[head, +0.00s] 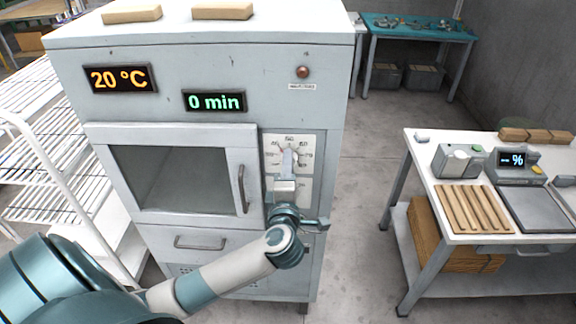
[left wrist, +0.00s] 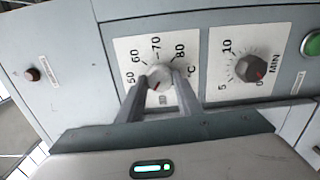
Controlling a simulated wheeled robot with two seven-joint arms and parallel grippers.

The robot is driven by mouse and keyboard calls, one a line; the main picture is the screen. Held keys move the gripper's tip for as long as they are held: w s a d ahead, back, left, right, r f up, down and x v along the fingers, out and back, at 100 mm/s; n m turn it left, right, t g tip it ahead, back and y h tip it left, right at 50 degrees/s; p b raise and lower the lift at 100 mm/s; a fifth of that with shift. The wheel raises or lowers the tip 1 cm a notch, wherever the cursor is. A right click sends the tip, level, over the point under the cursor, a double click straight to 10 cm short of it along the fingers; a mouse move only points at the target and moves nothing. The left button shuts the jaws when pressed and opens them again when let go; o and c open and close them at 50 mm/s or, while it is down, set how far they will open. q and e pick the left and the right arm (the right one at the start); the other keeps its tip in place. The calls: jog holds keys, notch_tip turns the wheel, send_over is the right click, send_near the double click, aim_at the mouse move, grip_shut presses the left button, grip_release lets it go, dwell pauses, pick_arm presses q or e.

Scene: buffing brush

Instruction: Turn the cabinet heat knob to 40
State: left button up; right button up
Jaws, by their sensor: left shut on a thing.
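The grey cabinet (head: 200,55) stands in front of me, with an orange display (head: 121,79) reading 20 °C and a green display (head: 215,101) reading 0 min. In the left wrist view the heat knob (left wrist: 159,76) sits on a white dial plate marked 50, 60, 70, 80 and °C. My left gripper's two fingers (left wrist: 160,84) are shut on this knob, one on each side. The lower scale numbers are hidden by the fingers. My right gripper is out of view.
The minute knob (left wrist: 248,69) is beside the heat knob, with a green button (left wrist: 312,43) beyond it. A red-brown lamp (head: 303,72) is above the dials. The cabinet door handle (head: 243,188) is close left of my gripper. A white table (head: 425,150) stands at right.

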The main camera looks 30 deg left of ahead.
pick_arm(q)
jog(key=shift+f+m, duration=0.1)
jog(key=shift+m, duration=0.6)
jog(key=o, duration=1)
jog(key=shift+o, duration=0.2)
jog(key=shift+s+d, duration=0.1)
jog(key=b+v, duration=0.3)
jog(key=v, duration=1.4)
jog(key=shift+s+b, duration=0.15)
jog(key=shift+b, duration=0.2)
